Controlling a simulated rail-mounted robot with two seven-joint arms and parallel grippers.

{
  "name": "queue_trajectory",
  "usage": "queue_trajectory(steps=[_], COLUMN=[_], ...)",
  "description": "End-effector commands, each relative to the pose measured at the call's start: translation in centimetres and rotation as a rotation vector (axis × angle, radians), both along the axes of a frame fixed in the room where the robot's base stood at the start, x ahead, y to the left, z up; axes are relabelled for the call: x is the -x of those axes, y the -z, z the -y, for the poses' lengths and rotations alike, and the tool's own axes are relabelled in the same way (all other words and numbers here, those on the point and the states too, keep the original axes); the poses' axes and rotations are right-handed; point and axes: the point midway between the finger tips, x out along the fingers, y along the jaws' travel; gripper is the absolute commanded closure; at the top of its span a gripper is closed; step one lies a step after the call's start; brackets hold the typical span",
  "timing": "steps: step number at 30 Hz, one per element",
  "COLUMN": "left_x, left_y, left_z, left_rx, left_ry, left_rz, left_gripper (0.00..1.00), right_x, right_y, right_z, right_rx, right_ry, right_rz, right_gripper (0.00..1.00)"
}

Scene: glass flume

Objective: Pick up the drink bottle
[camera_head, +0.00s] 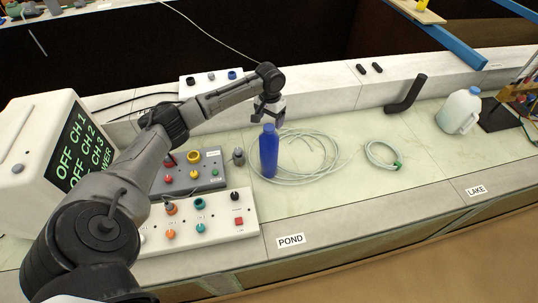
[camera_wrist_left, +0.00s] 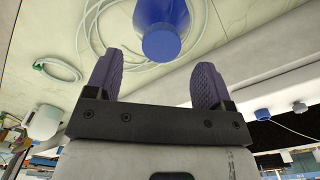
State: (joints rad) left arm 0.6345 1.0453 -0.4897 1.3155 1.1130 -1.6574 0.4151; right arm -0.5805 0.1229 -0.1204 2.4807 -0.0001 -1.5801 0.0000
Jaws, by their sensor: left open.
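The drink bottle (camera_head: 269,153) is blue and stands upright on the pale bench top, beside a loose coil of tubing. In the left wrist view the bottle (camera_wrist_left: 163,30) shows at the top, its blue cap (camera_wrist_left: 163,45) towards me and its far part cut off by the frame. My left gripper (camera_head: 269,112) hangs just behind and above the bottle in the head view. Its two purple-grey fingers (camera_wrist_left: 155,80) are spread apart, with nothing between them. The bottle lies beyond the fingertips, apart from them. My right gripper is not in view.
Coiled clear tubing (camera_head: 310,152) lies right of the bottle, with a smaller coil (camera_head: 382,154) further right. Grey (camera_head: 190,176) and white (camera_head: 205,224) control boxes stand left. A black elbow pipe (camera_head: 408,95) and a white jug (camera_head: 459,111) stand at right. The front edge carries a POND label (camera_head: 290,240).

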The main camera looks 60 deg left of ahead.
Motion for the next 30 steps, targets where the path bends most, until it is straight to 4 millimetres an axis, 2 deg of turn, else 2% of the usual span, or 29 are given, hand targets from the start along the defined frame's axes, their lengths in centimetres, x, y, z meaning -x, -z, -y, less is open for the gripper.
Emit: queue_trajectory(steps=[12, 23, 30], left_x=[0.3, 0.3, 0.3], left_y=[4.7, 5.2, 5.2], left_z=[0.0, 0.0, 0.0], left_rx=[0.0, -0.001, -0.001], left_ry=[0.0, 0.001, 0.001], left_rz=[-0.002, 0.0, 0.0], left_gripper=[0.25, 0.25, 0.48], right_x=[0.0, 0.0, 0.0], right_y=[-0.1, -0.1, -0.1], right_z=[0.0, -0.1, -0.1], right_rx=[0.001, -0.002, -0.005], right_ry=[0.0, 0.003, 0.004], right_rz=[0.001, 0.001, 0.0], right_gripper=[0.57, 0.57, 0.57])
